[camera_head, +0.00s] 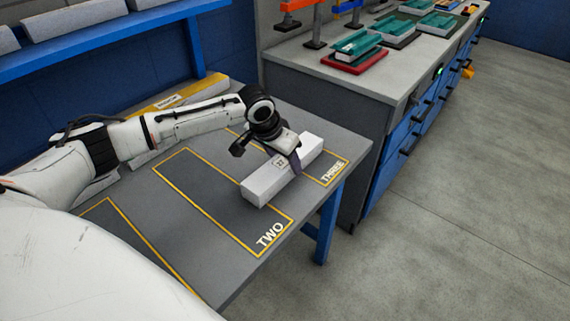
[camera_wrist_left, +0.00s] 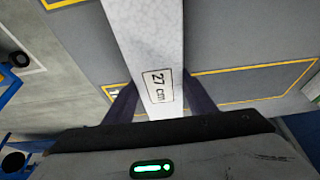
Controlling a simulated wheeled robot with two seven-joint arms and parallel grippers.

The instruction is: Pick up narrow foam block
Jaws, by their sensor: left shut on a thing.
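A narrow white foam block (camera_head: 264,185) is at the right part of the grey table, between the outlined areas marked TWO and THREE. My left gripper (camera_head: 292,160) is shut on the block near its middle, fingers on either side. In the left wrist view the block (camera_wrist_left: 147,45) runs up from between the two dark fingers (camera_wrist_left: 155,103), with a "27 cm" label facing the camera. I cannot tell whether the block touches the table. My right gripper is not in view.
The grey table (camera_head: 190,255) has yellow-outlined areas, mostly bare. A yellow-edged item (camera_head: 185,97) lies at its back. A blue shelf (camera_head: 110,50) with white blocks hangs above left. A grey workbench (camera_head: 380,75) with green and red items stands beyond the table.

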